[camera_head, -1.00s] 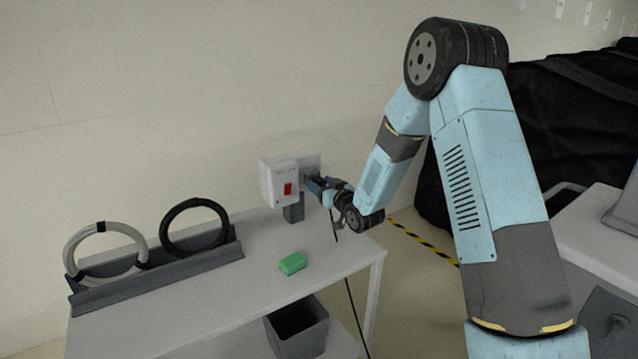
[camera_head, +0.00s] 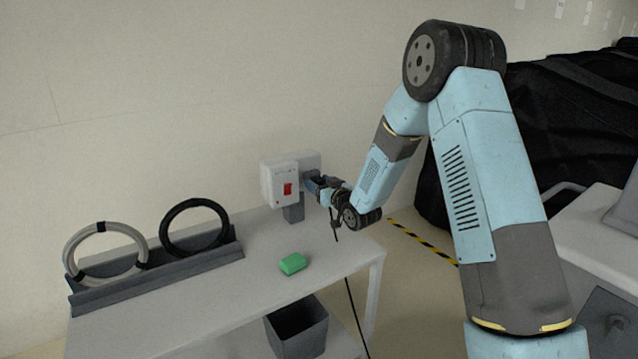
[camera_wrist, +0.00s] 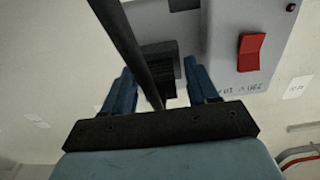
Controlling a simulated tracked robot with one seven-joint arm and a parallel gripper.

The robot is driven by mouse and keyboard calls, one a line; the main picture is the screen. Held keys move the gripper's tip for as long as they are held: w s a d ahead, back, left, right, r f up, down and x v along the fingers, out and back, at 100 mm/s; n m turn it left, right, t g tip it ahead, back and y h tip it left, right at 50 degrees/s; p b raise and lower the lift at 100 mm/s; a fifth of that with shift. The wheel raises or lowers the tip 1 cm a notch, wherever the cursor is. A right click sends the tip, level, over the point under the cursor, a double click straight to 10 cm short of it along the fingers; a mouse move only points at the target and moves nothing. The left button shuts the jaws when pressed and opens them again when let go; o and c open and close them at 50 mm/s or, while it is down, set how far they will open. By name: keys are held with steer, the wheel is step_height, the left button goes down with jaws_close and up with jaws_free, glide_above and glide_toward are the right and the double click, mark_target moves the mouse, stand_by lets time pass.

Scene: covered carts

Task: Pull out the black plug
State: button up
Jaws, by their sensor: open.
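The black plug (camera_wrist: 166,82) shows in the wrist view as a dark ribbed block at the lower side of the grey-white switch box (camera_wrist: 240,30). Its black cable (camera_wrist: 125,40) crosses in front of it. My gripper (camera_wrist: 159,67) is open, with one blue finger on each side of the plug; I cannot tell whether either finger touches it. In the head view my gripper (camera_head: 313,184) is at the right side of the switch box (camera_head: 281,185), and the plug is hidden there by the gripper. The cable (camera_head: 354,310) hangs down past the table's edge.
The box has a red switch (camera_head: 288,189) and stands on a white table (camera_head: 230,290) against the wall. A green block (camera_head: 292,263) lies in front. A rack (camera_head: 160,270) with a white ring and a black ring is at left. A dark bin (camera_head: 298,330) is below.

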stand_by(0.5)
jaws_close()
stand_by(0.3)
steer(key=shift+v, duration=2.95)
